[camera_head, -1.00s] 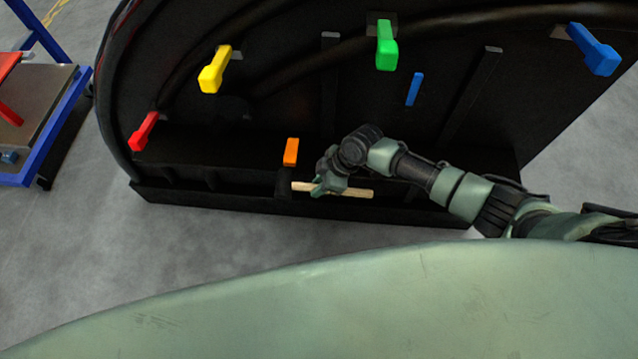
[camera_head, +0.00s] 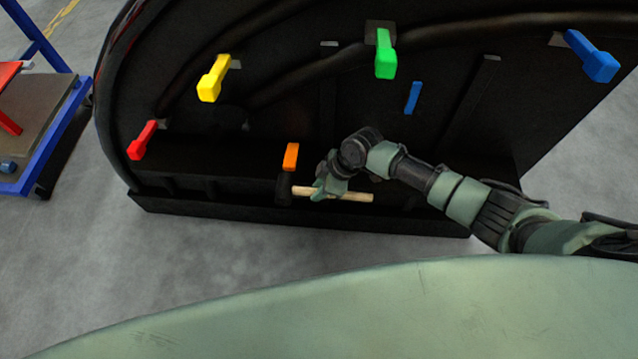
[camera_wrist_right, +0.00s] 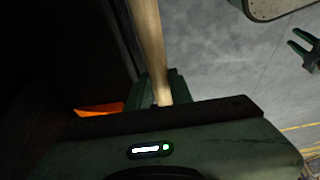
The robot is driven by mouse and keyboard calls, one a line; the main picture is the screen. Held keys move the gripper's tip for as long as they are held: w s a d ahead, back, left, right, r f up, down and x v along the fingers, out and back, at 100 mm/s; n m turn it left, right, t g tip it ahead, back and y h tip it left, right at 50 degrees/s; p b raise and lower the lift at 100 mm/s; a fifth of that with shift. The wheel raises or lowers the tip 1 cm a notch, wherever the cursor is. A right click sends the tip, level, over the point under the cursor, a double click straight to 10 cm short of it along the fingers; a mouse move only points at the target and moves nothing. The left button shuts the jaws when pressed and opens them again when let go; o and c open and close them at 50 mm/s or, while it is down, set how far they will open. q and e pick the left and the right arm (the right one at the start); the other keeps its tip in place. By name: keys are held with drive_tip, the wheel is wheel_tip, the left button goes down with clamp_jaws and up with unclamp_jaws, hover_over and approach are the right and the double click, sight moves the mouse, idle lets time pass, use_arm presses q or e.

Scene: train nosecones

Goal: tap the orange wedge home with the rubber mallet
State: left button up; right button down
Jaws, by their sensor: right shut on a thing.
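The orange wedge (camera_head: 291,157) stands upright on the dark ledge of the black nosecone, left of my right gripper. An orange patch (camera_wrist_right: 100,110), likely the wedge, shows dimly in the right wrist view. The rubber mallet has a pale wooden handle (camera_head: 355,196) and a black head (camera_head: 284,188). The head is just below the wedge; whether they touch I cannot tell. My right gripper (camera_head: 325,188) is shut on the handle, which also shows in the right wrist view (camera_wrist_right: 150,45). What looks like my left gripper (camera_wrist_right: 305,50) is at that view's right edge, fingers apart.
The nosecone carries red (camera_head: 143,140), yellow (camera_head: 213,79), green (camera_head: 385,55) and blue (camera_head: 592,56) pieces and a small blue strip (camera_head: 412,98). A blue-framed cart (camera_head: 42,140) stands at left. Grey floor (camera_head: 180,260) is clear in front.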

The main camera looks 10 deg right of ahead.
drive_tip(key=shift+w, duration=0.1)
idle(0.3)
drive_tip(key=shift+w+d+b, duration=0.15)
drive_tip(key=shift+w+b, duration=0.2)
drive_tip(key=shift+w, duration=0.25)
idle(0.3)
drive_tip(key=r+p, duration=0.2)
drive_tip(key=s+r+p, duration=0.1)
drive_tip(key=r+p, duration=0.1)
drive_tip(key=p, duration=0.1)
drive_tip(key=s+r+p, duration=0.1)
drive_tip(key=r+p, duration=0.2)
drive_tip(key=shift+a+r, duration=0.1)
drive_tip(key=shift+a, duration=0.2)
